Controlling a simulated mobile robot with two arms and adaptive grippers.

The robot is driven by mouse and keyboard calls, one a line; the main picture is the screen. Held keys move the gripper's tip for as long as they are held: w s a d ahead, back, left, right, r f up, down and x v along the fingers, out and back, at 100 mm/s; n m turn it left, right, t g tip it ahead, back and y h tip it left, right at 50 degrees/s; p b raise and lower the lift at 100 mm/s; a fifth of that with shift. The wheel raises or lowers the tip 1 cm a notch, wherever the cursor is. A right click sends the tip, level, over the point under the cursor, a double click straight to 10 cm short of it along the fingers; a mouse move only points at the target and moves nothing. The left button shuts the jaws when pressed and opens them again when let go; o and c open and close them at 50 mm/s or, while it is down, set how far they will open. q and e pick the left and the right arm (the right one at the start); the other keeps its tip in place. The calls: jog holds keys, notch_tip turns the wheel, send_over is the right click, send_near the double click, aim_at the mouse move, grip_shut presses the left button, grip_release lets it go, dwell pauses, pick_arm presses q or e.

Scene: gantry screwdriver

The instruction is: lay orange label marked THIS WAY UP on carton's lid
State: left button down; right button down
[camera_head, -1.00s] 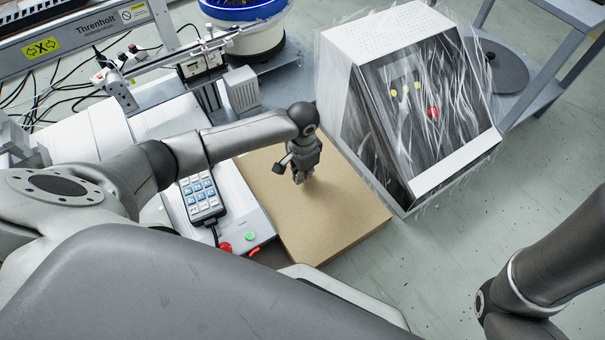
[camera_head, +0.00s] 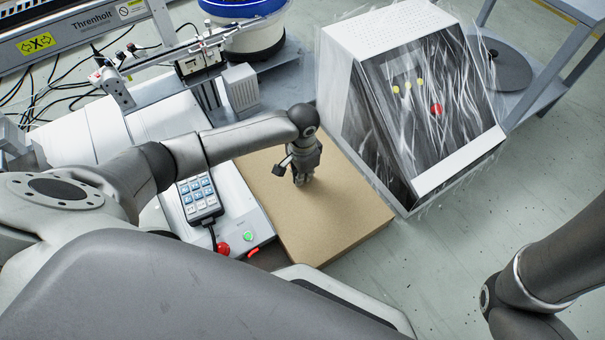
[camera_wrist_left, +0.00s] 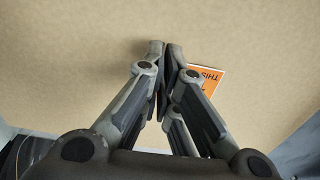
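The carton (camera_head: 335,215) is a flat brown box with a plain lid, at the centre of the head view. My left gripper (camera_head: 299,180) points down at the lid's upper part. In the left wrist view its fingertips (camera_wrist_left: 166,47) are together, close above or at the lid (camera_wrist_left: 70,75). The orange label (camera_wrist_left: 206,76), with a white edge and the upside-down word THIS, shows flat behind the right finger. The finger hides most of it, and I cannot tell whether its edge is between the tips. The label does not show in the head view. My right gripper is out of view.
A keypad (camera_head: 200,195) and a panel with a red button (camera_head: 222,248) lie left of the carton. A plastic-wrapped dark-fronted machine (camera_head: 420,110) stands close at its right. A blue-and-white bowl unit (camera_head: 248,30) is behind. Floor (camera_head: 400,265) is clear at lower right.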

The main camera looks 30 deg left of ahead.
pick_arm(q)
jog(key=shift+f+p, duration=0.25)
jog(key=shift+p, duration=0.15)
dwell(0.5)
jog(key=c, duration=1.6)
grip_release()
jog(key=shift+o, duration=0.2)
jog(key=shift+r, duration=0.15)
notch_tip(320, 180, up, 12)
